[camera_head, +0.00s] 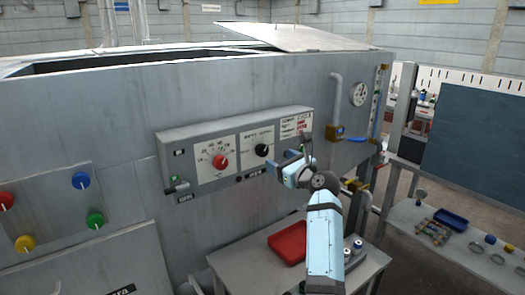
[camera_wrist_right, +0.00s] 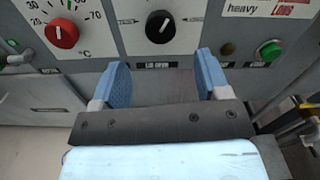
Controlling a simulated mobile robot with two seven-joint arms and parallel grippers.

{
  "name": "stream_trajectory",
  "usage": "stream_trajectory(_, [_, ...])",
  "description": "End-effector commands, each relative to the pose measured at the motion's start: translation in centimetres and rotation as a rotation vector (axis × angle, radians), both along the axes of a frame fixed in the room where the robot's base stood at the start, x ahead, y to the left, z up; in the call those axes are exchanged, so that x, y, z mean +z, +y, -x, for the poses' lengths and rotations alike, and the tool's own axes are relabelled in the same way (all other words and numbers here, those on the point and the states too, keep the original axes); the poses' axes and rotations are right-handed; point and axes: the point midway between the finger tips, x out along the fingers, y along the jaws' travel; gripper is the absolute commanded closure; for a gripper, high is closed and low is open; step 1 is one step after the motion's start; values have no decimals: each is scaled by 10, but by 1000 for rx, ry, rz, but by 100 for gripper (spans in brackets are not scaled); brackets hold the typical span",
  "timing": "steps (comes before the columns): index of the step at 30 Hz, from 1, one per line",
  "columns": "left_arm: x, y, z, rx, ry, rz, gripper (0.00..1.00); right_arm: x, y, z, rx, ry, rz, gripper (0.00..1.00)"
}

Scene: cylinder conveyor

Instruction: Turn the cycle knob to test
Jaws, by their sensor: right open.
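A black knob (camera_head: 262,150), which I take to be the cycle knob, is on a white plate on the control panel (camera_head: 210,138). The black knob (camera_wrist_right: 161,27) also shows near the top of the right wrist view, with a light pointer mark; the writing around it is too small to read. My right gripper (camera_head: 284,162) is in front of the panel, just right of and below the knob in the head view. In the wrist view its two blue fingers (camera_wrist_right: 163,78) are apart and empty, below the knob and not touching it. My left gripper is not in view.
A red temperature knob (camera_head: 220,161) sits left of the black one. A green button (camera_wrist_right: 268,50) and a label with red words (camera_wrist_right: 270,8) are on the right. A red tray (camera_head: 288,243) lies on a table below. Pipes with a blue-handled valve (camera_head: 355,139) stand right.

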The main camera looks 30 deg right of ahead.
Motion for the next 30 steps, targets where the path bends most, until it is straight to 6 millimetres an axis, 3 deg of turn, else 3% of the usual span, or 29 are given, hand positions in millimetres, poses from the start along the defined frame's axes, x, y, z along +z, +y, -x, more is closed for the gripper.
stream_trajectory(6, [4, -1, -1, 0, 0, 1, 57, 1, 7, -48, 0, 1, 2, 31])
stream_trajectory(12, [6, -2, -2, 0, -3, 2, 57, 1, 11, -77, 0, 1, 2, 31])
stream_trajectory(18, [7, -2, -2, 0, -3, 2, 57, 0, 13, -88, 0, 1, 3, 31])
stream_trajectory(26, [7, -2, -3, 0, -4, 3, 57, 0, 13, -89, -1, 0, 3, 31])
stream_trajectory(30, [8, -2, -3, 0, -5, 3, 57, 0, 13, -89, -1, 0, 3, 63])
